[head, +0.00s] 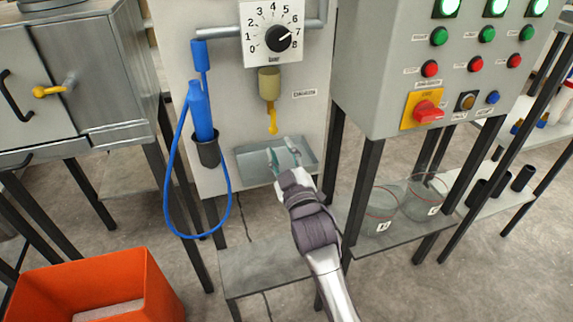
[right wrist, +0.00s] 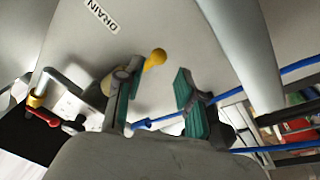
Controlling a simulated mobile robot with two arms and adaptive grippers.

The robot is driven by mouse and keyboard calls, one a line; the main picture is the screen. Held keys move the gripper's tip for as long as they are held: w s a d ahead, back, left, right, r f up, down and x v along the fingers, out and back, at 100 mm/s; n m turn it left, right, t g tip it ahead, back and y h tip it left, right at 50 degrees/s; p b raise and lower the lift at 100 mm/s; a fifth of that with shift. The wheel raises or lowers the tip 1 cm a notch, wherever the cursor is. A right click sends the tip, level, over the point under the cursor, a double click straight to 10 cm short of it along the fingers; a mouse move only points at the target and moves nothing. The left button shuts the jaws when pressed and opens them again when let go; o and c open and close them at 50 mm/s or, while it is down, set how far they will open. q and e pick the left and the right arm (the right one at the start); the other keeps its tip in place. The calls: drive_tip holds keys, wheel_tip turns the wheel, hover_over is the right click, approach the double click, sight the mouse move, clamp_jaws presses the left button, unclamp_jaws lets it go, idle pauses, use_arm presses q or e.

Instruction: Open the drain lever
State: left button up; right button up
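The drain lever (head: 272,121) is yellow and hangs below a beige cylinder (head: 269,83) on the light panel, under the numbered dial. In the right wrist view, its round yellow end (right wrist: 155,58) shows close to the left-hand finger, near a label (right wrist: 101,15) reading DRAIN. My right gripper (head: 281,148) is open and empty, just below the lever in the head view. Its fingers (right wrist: 156,76) are spread apart in the wrist view, and the lever's end appears between and beyond their tips. I cannot tell whether a finger touches it. My left gripper is not in view.
A metal tray (head: 250,165) is on the panel behind my right gripper. A blue sprayer (head: 199,110) with a looped hose hangs left. A control box (head: 385,60) with lit green lamps and buttons stands right, glass jars (head: 424,197) below. An orange bin (head: 155,285) stands lower left.

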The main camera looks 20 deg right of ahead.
drive_tip(key=shift+s+f, duration=0.25)
drive_tip(key=shift+s, duration=0.95)
drive_tip(key=shift+s+f, duration=0.2)
drive_tip(key=shift+s, duration=0.95)
wheel_tip(320, 180, down, 21)
drive_tip(key=s+a+g+y+p, duration=0.1)
drive_tip(key=s+a+g+p, duration=0.1)
drive_tip(key=g, duration=0.3)
drive_tip(key=s+f+m+g, duration=0.1)
drive_tip(key=s+f+g, duration=0.1)
drive_tip(key=s+f, duration=0.5)
drive_tip(key=s+f+g, duration=0.2)
drive_tip(key=f+g, duration=0.1)
drive_tip(key=f, duration=0.7)
drive_tip(key=s+d+f+m+g+p, duration=0.2)
drive_tip(key=s+d+f+g, duration=0.2)
drive_tip(key=s+f, duration=0.95)
drive_tip(key=s+d+f+g+h, duration=0.1)
drive_tip(key=s+d+f+g, duration=0.1)
drive_tip(key=s, duration=1)
drive_tip(key=s+d+f+m+g, duration=0.1)
drive_tip(key=s+d+f+g, duration=0.2)
drive_tip(key=s, duration=0.9)
wheel_tip(320, 180, down, 2)
drive_tip(key=shift+s+d+f+m+h+p, duration=0.15)
drive_tip(key=shift+s+d+m+h+p, duration=0.2)
drive_tip(key=shift+d, duration=0.5)
